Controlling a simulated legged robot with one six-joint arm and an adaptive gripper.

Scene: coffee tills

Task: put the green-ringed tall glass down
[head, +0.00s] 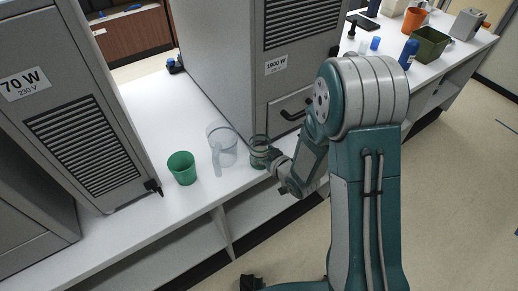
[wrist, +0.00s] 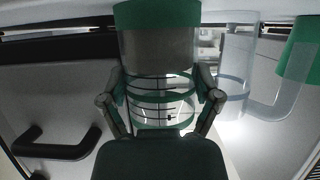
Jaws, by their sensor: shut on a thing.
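The green-ringed tall glass (head: 259,148) is at the front of the white counter, just right of a clear pitcher (head: 222,150). In the wrist view the glass (wrist: 157,45) is see-through, with green rings and a wide green band at the end away from my gripper. My gripper (head: 270,156) reaches it from the right; in the wrist view its fingers (wrist: 162,92) close on both sides of the glass. The glass looks upright. I cannot tell whether its bottom touches the counter.
A green cup (head: 182,168) stands left of the pitcher. Tall grey machines (head: 225,60) rise behind and to the left, one with a black handle (head: 296,107) near the glass. The white counter (head: 150,115) has free room between the machines. Several items stand at the far right.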

